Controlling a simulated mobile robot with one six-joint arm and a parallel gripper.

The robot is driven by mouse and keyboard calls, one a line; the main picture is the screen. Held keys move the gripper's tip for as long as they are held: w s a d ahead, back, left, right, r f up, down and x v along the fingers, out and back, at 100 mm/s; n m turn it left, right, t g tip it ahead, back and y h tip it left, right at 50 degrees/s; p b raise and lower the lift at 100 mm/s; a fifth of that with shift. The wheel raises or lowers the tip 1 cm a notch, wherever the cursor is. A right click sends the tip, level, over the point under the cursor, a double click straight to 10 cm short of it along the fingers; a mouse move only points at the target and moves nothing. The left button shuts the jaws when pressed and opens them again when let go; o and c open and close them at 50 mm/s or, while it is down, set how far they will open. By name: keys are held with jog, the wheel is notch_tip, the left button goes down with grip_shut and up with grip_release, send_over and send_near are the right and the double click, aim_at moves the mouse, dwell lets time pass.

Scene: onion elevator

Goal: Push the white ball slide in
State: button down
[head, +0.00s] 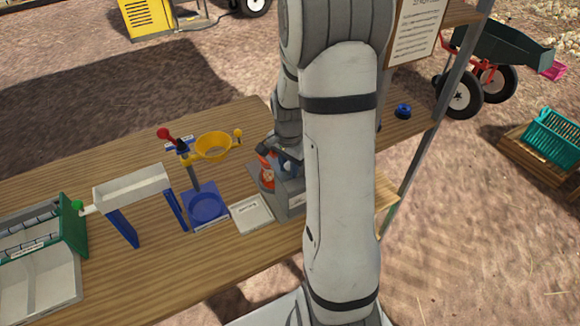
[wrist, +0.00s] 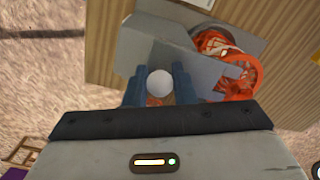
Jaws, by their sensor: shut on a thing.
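The white ball (wrist: 159,88) shows in the wrist view between the two blue fingers of my gripper (wrist: 160,72). The fingers are shut on it, one on each side. The slide under the ball is hidden or cannot be made out. Behind the ball stands a grey housing (wrist: 160,40) with orange-red round parts (wrist: 238,75) on its right. In the head view my gripper (head: 284,160) is at this grey housing (head: 290,197), partly covered by my arm. The ball cannot be seen there.
On the wooden table (head: 110,175), left of the housing, are a white flat tray (head: 252,214), a blue base (head: 205,206) with a yellow funnel (head: 213,147), a white trough (head: 133,188) on blue legs and a green-sided bin (head: 72,228). A metal post (head: 425,150) rises at right.

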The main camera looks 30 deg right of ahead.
jog(key=c, duration=1.1)
grip_release()
jog(key=shift+w, duration=0.1)
jog(key=shift+r, duration=0.1)
jog(key=shift+r+p, duration=2)
jog(key=shift+r, duration=0.95)
